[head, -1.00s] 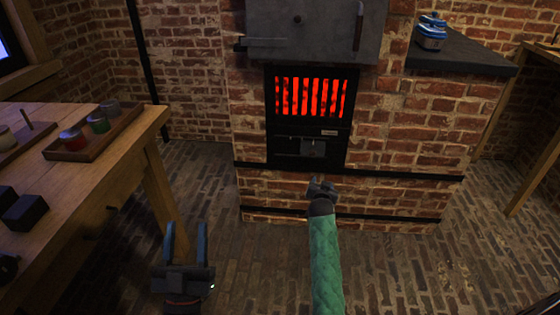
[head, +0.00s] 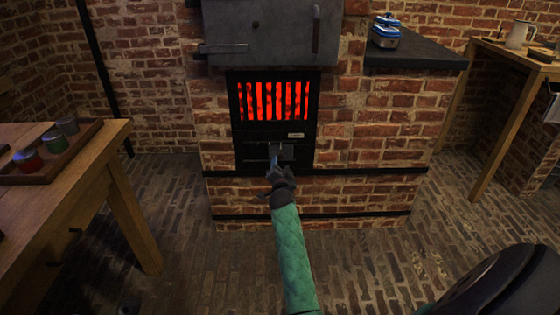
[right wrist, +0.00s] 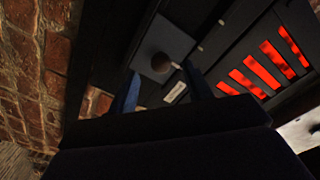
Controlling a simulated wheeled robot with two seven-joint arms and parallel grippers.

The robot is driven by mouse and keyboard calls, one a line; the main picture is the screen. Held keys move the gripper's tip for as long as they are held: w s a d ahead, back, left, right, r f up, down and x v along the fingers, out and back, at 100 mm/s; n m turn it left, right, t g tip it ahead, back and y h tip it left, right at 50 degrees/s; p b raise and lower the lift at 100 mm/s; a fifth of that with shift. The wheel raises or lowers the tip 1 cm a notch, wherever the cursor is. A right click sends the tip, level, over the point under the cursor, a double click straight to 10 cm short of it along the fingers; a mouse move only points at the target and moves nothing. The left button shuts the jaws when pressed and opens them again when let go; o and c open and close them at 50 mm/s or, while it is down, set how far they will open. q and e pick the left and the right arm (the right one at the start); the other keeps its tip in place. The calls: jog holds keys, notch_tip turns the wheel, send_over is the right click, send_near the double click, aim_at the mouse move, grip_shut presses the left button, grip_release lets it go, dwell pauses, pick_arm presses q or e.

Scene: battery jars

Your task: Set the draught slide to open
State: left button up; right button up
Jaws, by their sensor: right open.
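The draught slide (head: 287,151) is a small grey plate in the black metal front below the glowing grate. In the right wrist view the slide plate (right wrist: 171,40) carries a round dark knob (right wrist: 161,63). My right gripper (head: 274,162), on the green-sleeved arm, is open just in front of the slide and hides part of it. In the right wrist view its two blue fingers (right wrist: 163,88) stand on either side of the knob. I cannot tell whether they touch it. A pale label (head: 296,135) sits above the slide.
The grate (head: 273,100) glows red above the slide, set in a brick stove. A wooden table (head: 130,200) with a tray of jars (head: 72,158) stands at left. A dark shelf (head: 425,57) bears a blue-and-white object (head: 385,32). The brick floor in front is clear.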

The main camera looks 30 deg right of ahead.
aim_at(280, 159)
jog(key=shift+b+x, duration=0.35)
jog(key=shift+x, duration=2)
grip_shut()
jog(key=shift+w, duration=0.1)
